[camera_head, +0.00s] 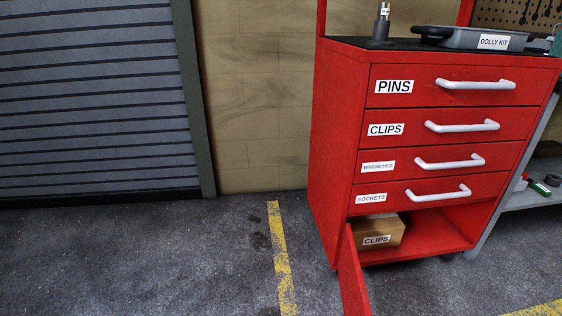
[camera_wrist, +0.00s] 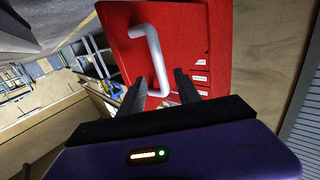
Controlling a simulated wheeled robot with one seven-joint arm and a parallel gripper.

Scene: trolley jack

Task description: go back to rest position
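My gripper (camera_wrist: 160,76) shows in the wrist view with its two dark fingers apart and nothing visibly held between them. A white bar handle (camera_wrist: 150,45) on a red panel (camera_wrist: 185,38) lies beyond the fingertips. The gap between fingers and handle is hard to judge. My gripper and arm do not show in the head view. There, a red tool cabinet (camera_head: 334,140) stands at right, with labelled drawers (camera_head: 415,98) that look closed. Its low door (camera_head: 352,280) is swung open, and a cardboard box (camera_head: 385,228) labelled CLIPS sits inside.
A grey tray (camera_head: 458,38) labelled DOLLY KIT and a small upright cylinder (camera_head: 382,24) stand on the cabinet. A grey shelf (camera_head: 528,198) is at its right. The floor (camera_head: 150,255) left of the cabinet is clear, up to a roller shutter (camera_head: 95,100).

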